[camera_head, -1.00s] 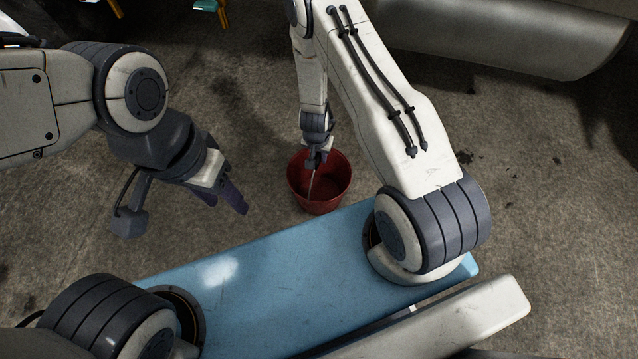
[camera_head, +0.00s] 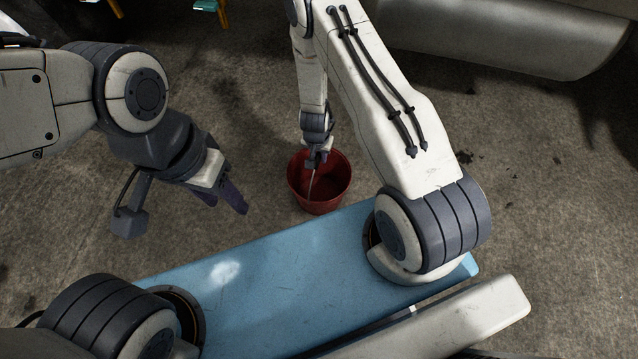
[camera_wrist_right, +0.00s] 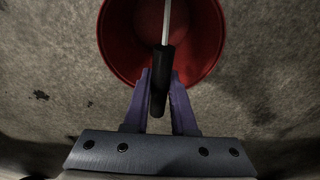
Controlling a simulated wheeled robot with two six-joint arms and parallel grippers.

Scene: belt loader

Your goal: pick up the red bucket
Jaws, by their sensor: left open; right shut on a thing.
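My right gripper (camera_head: 315,160) is above the bucket's far rim. In the wrist view its purple fingers (camera_wrist_right: 160,95) are shut on the black grip. My left gripper (camera_head: 236,203) is open and empty, to the left of the bucket and apart from it.
The concrete floor (camera_head: 540,180) around the bucket is mostly clear, with dark stains at the right. A large grey rounded body (camera_head: 500,40) lies at the top right. Small yellow and green parts (camera_head: 208,6) show at the top left edge.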

